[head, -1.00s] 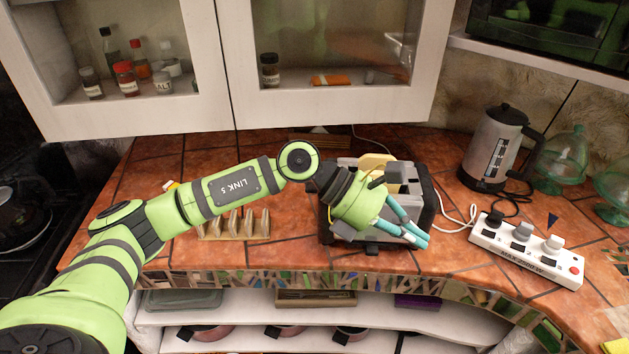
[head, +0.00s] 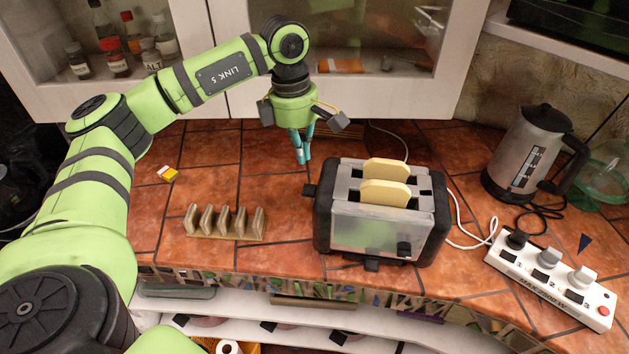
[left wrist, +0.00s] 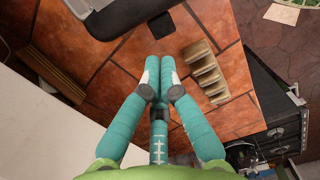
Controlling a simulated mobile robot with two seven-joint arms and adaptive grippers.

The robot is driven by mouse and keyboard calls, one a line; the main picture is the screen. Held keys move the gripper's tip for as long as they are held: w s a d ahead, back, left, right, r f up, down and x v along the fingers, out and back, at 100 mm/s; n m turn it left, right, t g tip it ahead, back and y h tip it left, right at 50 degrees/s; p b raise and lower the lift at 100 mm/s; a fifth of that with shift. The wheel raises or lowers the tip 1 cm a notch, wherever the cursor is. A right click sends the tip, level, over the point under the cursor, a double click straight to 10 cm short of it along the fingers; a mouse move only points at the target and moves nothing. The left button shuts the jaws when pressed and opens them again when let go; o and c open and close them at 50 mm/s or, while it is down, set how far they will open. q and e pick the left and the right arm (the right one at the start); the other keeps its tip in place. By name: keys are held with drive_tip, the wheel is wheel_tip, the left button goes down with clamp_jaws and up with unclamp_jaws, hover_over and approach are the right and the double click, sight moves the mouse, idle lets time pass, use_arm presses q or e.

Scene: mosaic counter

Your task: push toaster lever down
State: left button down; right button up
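The silver and black toaster (head: 365,233) stands on the tiled counter, with two pale bread slices (head: 385,192) sticking up from its slots. A black lever tab (head: 310,190) juts from its left end, high on the side. My left gripper (head: 303,158) hangs above the counter, behind and left of the toaster, pointing down and apart from it. In the left wrist view the teal fingertips (left wrist: 160,66) are together with nothing between them. The toaster (left wrist: 122,28) and the black tab (left wrist: 161,25) show just beyond them. My right gripper is out of view.
A wooden rack (head: 228,224) stands left of the toaster. A power strip (head: 550,285) and a kettle (head: 520,155) are on the right, with a white cord between strip and toaster. Cabinet doors (head: 345,95) rise close behind my gripper.

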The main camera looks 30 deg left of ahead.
sight(305, 188)
use_arm(q)
drive_tip(key=shift+s+d+f+b, duration=0.1)
drive_tip(key=shift+s+f+b, duration=0.15)
drive_tip(key=shift+f+b, duration=0.15)
drive_tip(key=shift+w+d+f+b, duration=0.15)
drive_tip(key=shift+f+b, duration=0.75)
drive_tip(key=shift+f, duration=0.6)
drive_tip(key=shift+s+d+f+b, duration=0.15)
drive_tip(key=shift+f+b, duration=0.75)
drive_tip(key=shift+f, duration=0.6)
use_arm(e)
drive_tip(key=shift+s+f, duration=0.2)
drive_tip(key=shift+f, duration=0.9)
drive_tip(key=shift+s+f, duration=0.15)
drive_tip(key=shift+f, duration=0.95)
use_arm(q)
drive_tip(key=shift+w, duration=0.1)
wheel_tip(305, 188, down, 6)
drive_tip(key=b, duration=0.4)
drive_tip(key=shift+r+b, duration=0.2)
drive_tip(key=shift+b, duration=0.1)
drive_tip(key=shift+r, duration=0.2)
drive_tip(key=s+a+r, duration=0.1)
drive_tip(key=a+r, duration=0.3)
drive_tip(key=r, duration=0.9)
drive_tip(key=shift+s+p, duration=0.3)
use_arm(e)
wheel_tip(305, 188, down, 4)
